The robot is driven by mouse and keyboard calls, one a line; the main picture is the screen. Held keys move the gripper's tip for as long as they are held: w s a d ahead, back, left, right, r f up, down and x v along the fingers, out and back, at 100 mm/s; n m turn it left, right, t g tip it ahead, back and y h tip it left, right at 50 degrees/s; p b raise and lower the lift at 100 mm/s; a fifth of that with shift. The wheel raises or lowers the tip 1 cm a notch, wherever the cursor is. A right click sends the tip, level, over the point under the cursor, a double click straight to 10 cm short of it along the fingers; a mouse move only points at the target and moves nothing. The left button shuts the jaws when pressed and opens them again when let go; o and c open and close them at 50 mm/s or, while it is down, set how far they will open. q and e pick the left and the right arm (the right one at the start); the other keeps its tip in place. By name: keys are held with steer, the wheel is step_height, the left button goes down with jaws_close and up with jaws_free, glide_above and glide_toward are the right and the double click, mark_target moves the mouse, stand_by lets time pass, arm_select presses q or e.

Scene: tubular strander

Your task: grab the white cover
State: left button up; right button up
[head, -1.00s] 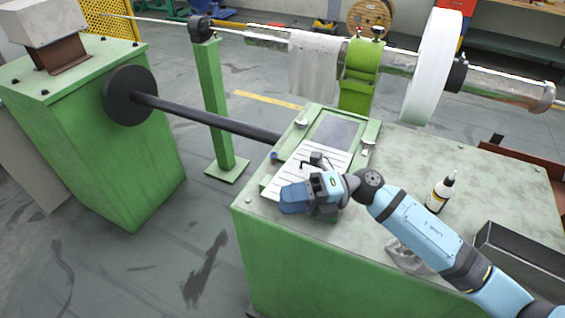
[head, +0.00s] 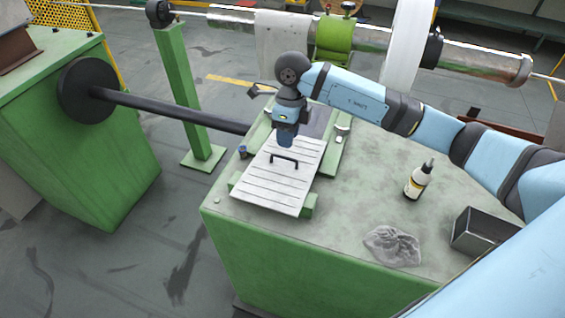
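The white cover (head: 262,185) is a ribbed, pale plate with a black bar handle (head: 284,160) standing on it. It lies on the green frame on top of the green cabinet, in the middle of the head view. My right gripper (head: 286,138) points down just behind the handle in the picture. Whether it touches the cover cannot be told. Its fingertips are too small and hidden to show whether they are open or shut. The handle shows free of the fingers. My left gripper is not in view.
A white-labelled bottle (head: 415,182), a crumpled clear bag (head: 392,246) and a dark metal box (head: 480,232) are on the cabinet top (head: 350,205) to the right. A black shaft (head: 180,114) runs in from the left. A large white disc (head: 408,45) stands behind.

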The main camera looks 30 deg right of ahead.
mark_target(284, 157)
step_height(284, 157, down, 2)
steer(key=shift+s+a, duration=0.1)
steer(key=shift+s+a+f+p, duration=0.1)
steer(key=shift+a+f+p, duration=0.1)
steer(key=shift+f+p, duration=0.3)
steer(key=f, duration=0.2)
steer(key=f+p, duration=0.1)
steer(key=shift+a+f, duration=0.3)
steer(key=shift+f, duration=0.05)
steer(key=shift+s+f, duration=0.1)
steer(key=shift+f, duration=0.3)
steer(key=shift+c, duration=0.2)
jaws_close()
steer(key=shift+r, duration=0.1)
